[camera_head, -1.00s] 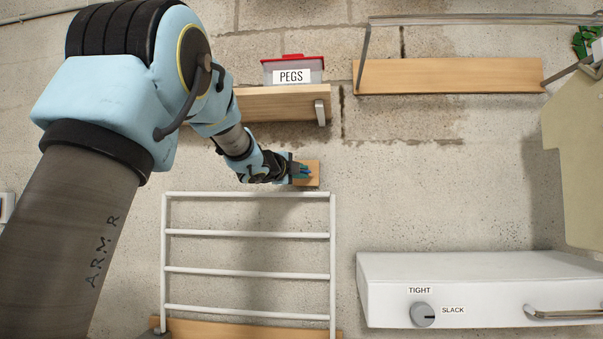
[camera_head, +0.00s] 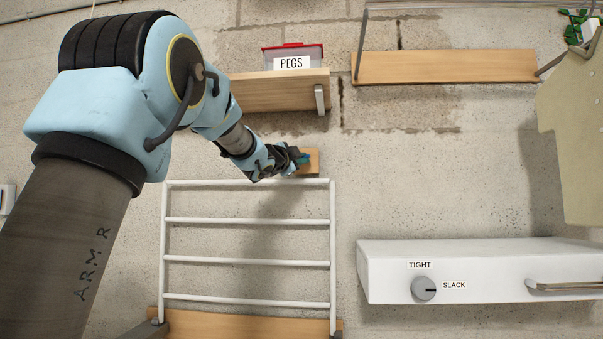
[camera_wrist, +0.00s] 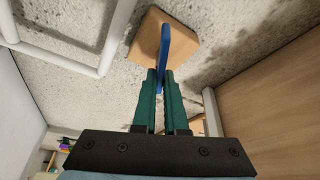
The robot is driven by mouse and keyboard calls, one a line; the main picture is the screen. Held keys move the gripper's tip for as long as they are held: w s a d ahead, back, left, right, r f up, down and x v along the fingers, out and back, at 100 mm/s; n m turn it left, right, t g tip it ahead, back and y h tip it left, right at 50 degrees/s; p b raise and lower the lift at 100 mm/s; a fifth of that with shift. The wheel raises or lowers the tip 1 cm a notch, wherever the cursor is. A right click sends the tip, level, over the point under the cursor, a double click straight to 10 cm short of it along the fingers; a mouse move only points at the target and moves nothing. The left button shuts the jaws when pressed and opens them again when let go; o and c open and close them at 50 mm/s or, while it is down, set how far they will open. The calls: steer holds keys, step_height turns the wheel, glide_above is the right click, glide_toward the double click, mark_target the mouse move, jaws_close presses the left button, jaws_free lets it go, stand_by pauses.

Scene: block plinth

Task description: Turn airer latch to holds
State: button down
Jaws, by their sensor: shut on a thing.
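The airer latch is a blue lever (camera_wrist: 164,45) on a small wooden block (camera_wrist: 185,36) fixed to the wall. In the head view the block (camera_head: 312,161) is just above the airer's top right corner, and my gripper covers most of the lever. My gripper (camera_wrist: 160,75) has green fingers, shut on the blue lever. It also shows in the head view (camera_head: 300,157) at the block's left side. The white airer rack (camera_head: 248,220) lies below the latch, its top bar a little under the block.
A wooden shelf (camera_head: 280,92) with a PEGS box (camera_head: 292,58) is close above my forearm. Another shelf (camera_head: 445,67) is at upper right. A white cabinet (camera_head: 480,270) with a TIGHT/SLACK knob (camera_head: 424,289) stands at lower right. The wall between is clear.

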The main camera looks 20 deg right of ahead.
steer(key=shift+s+d+f+n+t+y+b, duration=0.1)
steer(key=shift+n+t+y+b, duration=0.8)
steer(key=shift+n+b, duration=1.7)
steer(key=shift+d+n+t+y+b, duration=0.1)
steer(key=shift+n+t+y+b, duration=0.4)
steer(key=shift+n+t+b, duration=1.45)
steer(key=shift+s+d+f+n+t+y+b, duration=0.1)
steer(key=shift+n+t+y+b, duration=0.45)
steer(key=shift+n+b, duration=2.7)
steer(key=shift+n+y+p, duration=0.25)
steer(key=shift+n+p, duration=0.5)
steer(key=shift+n, duration=0.15)
steer(key=c, duration=1)
jaws_free()
steer(key=shift+w, duration=0.1)
steer(key=shift+o, duration=0.2)
steer(key=b+v, duration=0.2)
steer(key=v, duration=0.8)
steer(key=shift+s+a+b, duration=0.25)
steer(key=shift+s+b, duration=0.1)
